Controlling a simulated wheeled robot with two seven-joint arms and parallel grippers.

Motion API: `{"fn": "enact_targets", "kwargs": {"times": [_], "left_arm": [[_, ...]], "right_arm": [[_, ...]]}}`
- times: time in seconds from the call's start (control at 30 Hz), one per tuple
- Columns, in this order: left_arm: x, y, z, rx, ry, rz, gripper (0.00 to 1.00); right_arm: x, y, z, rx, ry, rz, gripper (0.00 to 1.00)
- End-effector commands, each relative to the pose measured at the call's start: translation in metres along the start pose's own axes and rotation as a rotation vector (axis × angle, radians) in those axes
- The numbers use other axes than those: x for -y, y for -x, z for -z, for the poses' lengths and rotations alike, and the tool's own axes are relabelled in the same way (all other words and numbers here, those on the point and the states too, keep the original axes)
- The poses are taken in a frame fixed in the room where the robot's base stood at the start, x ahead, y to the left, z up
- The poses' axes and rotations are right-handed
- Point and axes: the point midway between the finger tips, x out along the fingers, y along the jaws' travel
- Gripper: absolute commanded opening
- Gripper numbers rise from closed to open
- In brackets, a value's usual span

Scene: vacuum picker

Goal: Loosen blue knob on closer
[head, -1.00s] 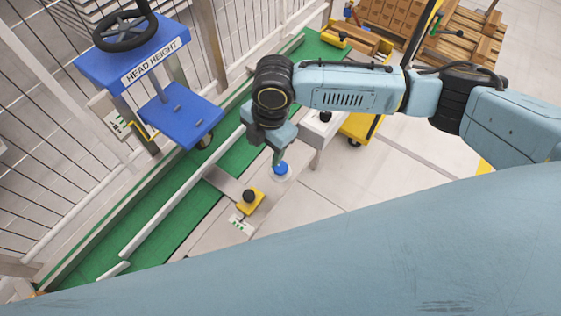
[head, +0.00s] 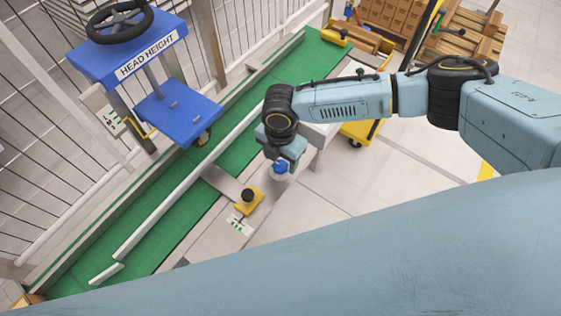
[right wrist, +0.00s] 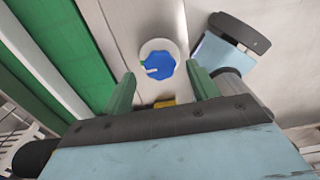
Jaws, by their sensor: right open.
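The blue knob (head: 281,167) sits on a round white base (head: 279,178) near the middle of the head view. In the right wrist view the blue knob (right wrist: 159,66) has a white pointer mark, and its white base shows around it. My right gripper (head: 285,160) is just above the knob in the head view. In the right wrist view its two green fingers (right wrist: 160,82) are spread apart, with the knob showing between and beyond their tips. I cannot tell whether either finger touches it. My left gripper is not in view.
A yellow box with a black knob (head: 249,200) stands close by on the grey surface. A blue stand labelled HEAD HEIGHT (head: 130,50) with a black handwheel is at upper left. A green conveyor strip (head: 190,200) with a pale rail runs diagonally. Yellow carts stand behind my arm.

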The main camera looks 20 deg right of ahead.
Motion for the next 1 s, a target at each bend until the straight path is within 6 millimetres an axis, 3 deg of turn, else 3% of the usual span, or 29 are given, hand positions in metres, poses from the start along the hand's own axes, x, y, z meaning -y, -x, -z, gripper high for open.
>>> {"fn": "enact_targets", "kwargs": {"times": [0.17, 0.47, 0.8, 1.0], "left_arm": [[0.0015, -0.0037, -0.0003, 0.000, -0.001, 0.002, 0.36], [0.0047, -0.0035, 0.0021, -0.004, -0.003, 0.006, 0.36], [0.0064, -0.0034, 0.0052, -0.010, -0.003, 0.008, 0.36], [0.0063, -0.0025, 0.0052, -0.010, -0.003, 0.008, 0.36]], "right_arm": [[0.0000, -0.0147, 0.0006, 0.000, 0.001, 0.000, 0.59], [0.0000, -0.0162, 0.0004, 0.000, 0.000, 0.000, 0.59], [0.0000, -0.0160, 0.0003, 0.000, 0.000, 0.000, 0.16], [0.0001, -0.0157, 0.0003, -0.001, 0.009, 0.000, 0.14]]}}
